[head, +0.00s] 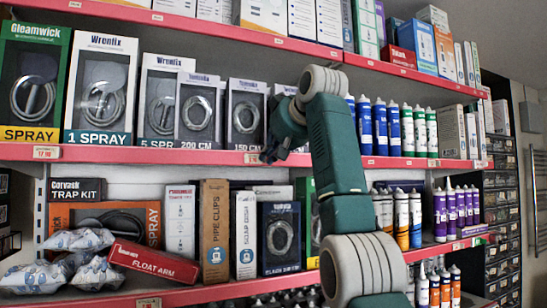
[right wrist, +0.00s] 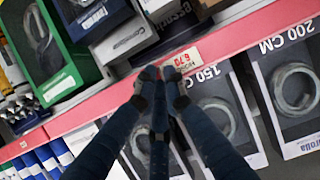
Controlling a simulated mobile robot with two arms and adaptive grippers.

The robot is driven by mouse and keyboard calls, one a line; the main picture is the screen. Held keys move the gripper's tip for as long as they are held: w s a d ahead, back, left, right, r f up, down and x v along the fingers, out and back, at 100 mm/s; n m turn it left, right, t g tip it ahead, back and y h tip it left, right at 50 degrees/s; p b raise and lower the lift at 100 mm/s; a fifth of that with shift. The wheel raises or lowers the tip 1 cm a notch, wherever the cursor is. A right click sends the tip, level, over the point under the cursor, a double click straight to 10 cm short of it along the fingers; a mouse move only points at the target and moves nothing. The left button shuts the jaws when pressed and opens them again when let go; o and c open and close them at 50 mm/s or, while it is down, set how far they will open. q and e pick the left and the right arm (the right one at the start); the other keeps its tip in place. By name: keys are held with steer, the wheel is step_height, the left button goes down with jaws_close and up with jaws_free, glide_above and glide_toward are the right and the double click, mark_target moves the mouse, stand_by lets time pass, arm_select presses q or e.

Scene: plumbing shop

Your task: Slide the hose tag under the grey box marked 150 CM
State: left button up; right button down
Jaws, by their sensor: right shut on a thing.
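The grey box marked 150 CM (head: 246,118) stands on the middle shelf, right of the box marked 200 CM (head: 198,118). A hose shows through its window. In the right wrist view the 150 CM box (right wrist: 222,112) appears upside down. A white price tag with red print (head: 252,158) is on the red shelf edge below this box; it also shows in the right wrist view (right wrist: 184,57). My right gripper (head: 266,154) is at the shelf edge with its fingertips (right wrist: 162,74) shut on the tag's end. The fingers hide part of the tag. My left gripper is not in view.
A box (head: 284,90) behind my right gripper is partly hidden. The lower shelf holds a PIPE CLIPS box (head: 214,230) and a SOAP DISH box (head: 246,235). Another price tag (head: 46,153) is at the left shelf edge.

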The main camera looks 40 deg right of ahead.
steer(key=c, duration=2)
jaws_free()
steer(key=shift+w+a+r, duration=0.1)
steer(key=shift+w+a, duration=0.05)
steer(key=shift+a, duration=0.25)
steer(key=shift+w+a+r, duration=0.1)
steer(key=shift+a, duration=0.3)
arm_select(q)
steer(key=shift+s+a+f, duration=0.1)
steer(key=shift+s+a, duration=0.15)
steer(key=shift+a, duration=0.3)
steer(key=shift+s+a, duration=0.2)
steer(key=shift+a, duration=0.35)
arm_select(e)
steer(key=v, duration=1.2)
steer(key=shift+s+d, duration=0.1)
steer(key=shift+d, duration=0.15)
steer(key=shift+f, duration=0.1)
